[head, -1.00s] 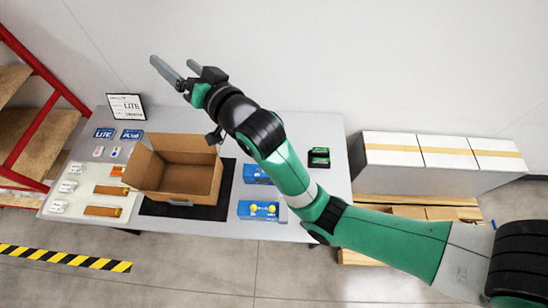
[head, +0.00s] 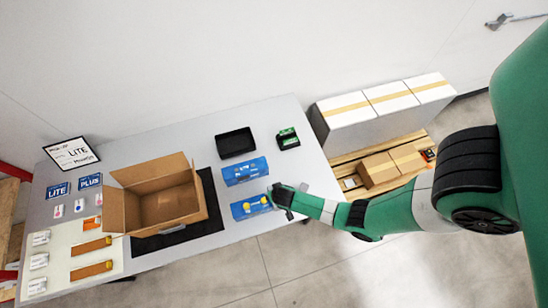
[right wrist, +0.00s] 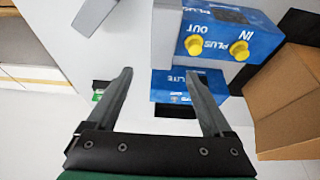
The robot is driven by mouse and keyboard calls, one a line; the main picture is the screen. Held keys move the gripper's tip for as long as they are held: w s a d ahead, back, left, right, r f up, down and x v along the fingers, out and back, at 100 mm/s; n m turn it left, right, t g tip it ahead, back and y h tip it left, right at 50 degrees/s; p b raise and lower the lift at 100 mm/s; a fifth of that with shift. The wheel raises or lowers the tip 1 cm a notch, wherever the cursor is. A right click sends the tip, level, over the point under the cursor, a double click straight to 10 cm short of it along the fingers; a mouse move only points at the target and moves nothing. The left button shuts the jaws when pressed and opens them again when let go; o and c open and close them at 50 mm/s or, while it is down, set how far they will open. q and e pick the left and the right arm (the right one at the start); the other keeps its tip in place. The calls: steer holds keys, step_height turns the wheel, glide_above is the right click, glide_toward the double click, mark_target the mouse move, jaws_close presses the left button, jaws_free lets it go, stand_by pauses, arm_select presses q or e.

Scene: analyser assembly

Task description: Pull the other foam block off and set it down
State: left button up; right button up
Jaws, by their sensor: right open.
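A blue PLUS unit (head: 251,207) with yellow ports lies near the table's front edge, and it also shows in the right wrist view (right wrist: 222,38). A pale grey block (right wrist: 165,30), apparently foam, sits against its left end in that view. Another grey piece (right wrist: 95,14) lies farther left; I cannot tell if it is a foam block. My right gripper (head: 280,192) is beside the unit's right end in the head view. In the right wrist view its fingers (right wrist: 163,72) are spread and empty. My left gripper is not in view.
A blue LITE unit (head: 245,171) lies behind, with a black tray (head: 235,143) and a green-black part (head: 287,138) farther back. An open cardboard box (head: 155,195) stands left on a dark mat (head: 208,222). White cartons (head: 383,100) are beyond the table's right edge.

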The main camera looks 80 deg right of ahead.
steer(key=b+x, duration=0.7)
steer(key=shift+w+d+f, duration=0.1)
steer(key=shift+w+f, duration=0.1)
steer(key=shift+c, duration=0.3)
jaws_close()
steer(key=shift+r, duration=0.1)
steer(key=shift+r+p, duration=0.4)
steer(key=shift+p, duration=0.05)
steer(key=shift+r+p, duration=3.3)
steer(key=shift+r, duration=0.15)
